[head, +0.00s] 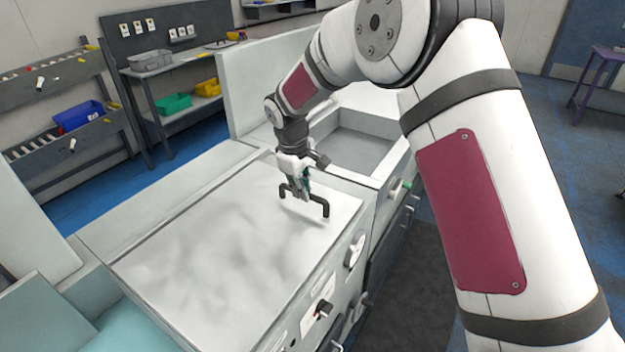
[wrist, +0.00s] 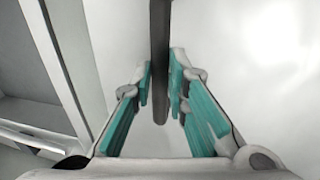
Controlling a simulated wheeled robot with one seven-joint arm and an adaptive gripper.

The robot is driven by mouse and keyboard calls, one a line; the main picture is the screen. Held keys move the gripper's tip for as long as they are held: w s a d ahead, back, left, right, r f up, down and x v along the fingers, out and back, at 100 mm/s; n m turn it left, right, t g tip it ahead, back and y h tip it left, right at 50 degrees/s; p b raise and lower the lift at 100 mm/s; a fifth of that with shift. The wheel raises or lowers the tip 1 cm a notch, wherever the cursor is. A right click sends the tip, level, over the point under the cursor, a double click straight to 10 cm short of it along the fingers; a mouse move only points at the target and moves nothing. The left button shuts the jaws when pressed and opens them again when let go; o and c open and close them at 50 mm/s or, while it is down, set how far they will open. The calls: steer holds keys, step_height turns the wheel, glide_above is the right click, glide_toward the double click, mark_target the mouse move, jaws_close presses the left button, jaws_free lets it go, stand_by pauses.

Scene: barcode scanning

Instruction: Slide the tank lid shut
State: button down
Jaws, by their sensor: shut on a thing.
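The tank lid (head: 200,260) is a large flat grey metal plate on top of the pale bench in the head view. A dark bar handle (head: 326,209) stands on the lid near its far right end. My gripper (head: 303,194) reaches down over the handle and is shut on it. In the wrist view, the handle (wrist: 159,30) runs between the teal finger pads of my gripper (wrist: 161,85). The fingers hide part of the handle in the head view. A teal surface (head: 130,328) shows beyond the lid's lower left edge; I cannot tell whether it is water.
An open rectangular basin (head: 360,150) lies behind the lid. A tall pale panel (head: 265,80) stands behind my gripper. Knobs and a small control panel (head: 318,312) sit on the bench's right front. Shelves with coloured bins (head: 80,116) stand at the back left.

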steer(key=s+a+p, duration=0.3)
steer(key=s+a, duration=0.6)
steer(key=s, duration=0.4)
steer(key=s+a+p, duration=0.3)
steer(key=s+a, duration=0.6)
steer(key=s, duration=0.5)
steer(key=s+a+p, duration=0.3)
steer(key=s+a, duration=0.6)
steer(key=s, duration=0.5)
steer(key=shift+p, duration=0.35)
steer(key=shift+s+a, duration=0.1)
steer(key=c, duration=1.6)
jaws_free()
steer(key=shift+o, duration=0.2)
step_height(320, 180, up, 12)
steer(key=s+a, duration=0.1)
steer(key=s, duration=0.1)
steer(key=shift+a, duration=0.1)
